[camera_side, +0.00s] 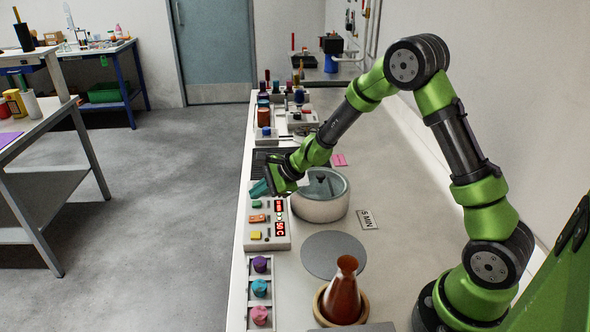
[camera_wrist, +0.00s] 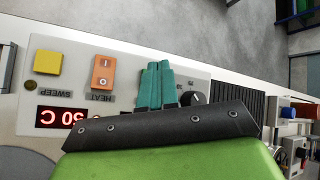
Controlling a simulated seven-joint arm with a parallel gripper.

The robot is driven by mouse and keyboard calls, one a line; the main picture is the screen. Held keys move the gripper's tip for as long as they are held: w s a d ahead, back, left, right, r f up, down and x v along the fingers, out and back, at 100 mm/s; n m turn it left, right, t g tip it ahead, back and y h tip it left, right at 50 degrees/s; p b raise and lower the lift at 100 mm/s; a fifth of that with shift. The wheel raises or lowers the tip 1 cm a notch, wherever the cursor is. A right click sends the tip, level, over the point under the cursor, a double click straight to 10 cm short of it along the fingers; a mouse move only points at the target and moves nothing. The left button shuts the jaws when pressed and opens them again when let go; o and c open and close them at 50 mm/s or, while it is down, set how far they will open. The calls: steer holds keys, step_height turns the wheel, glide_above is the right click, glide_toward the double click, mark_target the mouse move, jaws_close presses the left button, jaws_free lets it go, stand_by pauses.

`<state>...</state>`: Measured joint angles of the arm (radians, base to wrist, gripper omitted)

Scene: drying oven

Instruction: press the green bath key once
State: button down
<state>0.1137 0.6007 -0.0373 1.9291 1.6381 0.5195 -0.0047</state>
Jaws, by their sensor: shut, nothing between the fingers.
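The green bath key (camera_side: 257,204) is the far one in a column of keys on the pale control panel (camera_side: 249,244). My gripper (camera_side: 257,189) is shut and empty, its teal fingers pointing down just beyond the green key in the side view. Whether the tips touch the panel or key, I cannot tell. In the wrist view the shut fingers (camera_wrist: 158,66) stand side by side over the panel, right of the orange heat rocker (camera_wrist: 103,72).
A yellow sweep key (camera_wrist: 47,62) and a red display reading 50 C (camera_wrist: 62,117) share the panel. A dial (camera_wrist: 194,98) lies right of the fingers.

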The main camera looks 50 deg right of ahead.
mark_target(260, 205)
steer(key=shift+r, duration=2.55)
steer(key=shift+s+a+f, duration=0.1)
steer(key=shift+s, duration=0.05)
steer(key=s+n, duration=0.1)
steer(key=s+a+n+g, duration=0.1)
steer(key=s+n, duration=0.1)
steer(key=shift+s+a+y, duration=0.2)
steer(key=shift+a+y, duration=0.05)
steer(key=shift+y, duration=0.05)
steer(key=s+r+n+h, duration=0.1)
steer(key=s+r+n, duration=0.6)
steer(key=s, duration=0.5)
steer(key=s+r+n+h, duration=0.1)
steer(key=s+r+n, duration=0.6)
steer(key=s, duration=0.6)
steer(key=shift+a+r+n+h, duration=0.3)
steer(key=shift+a+r+h, duration=0.05)
steer(key=shift+a+h, duration=0.1)
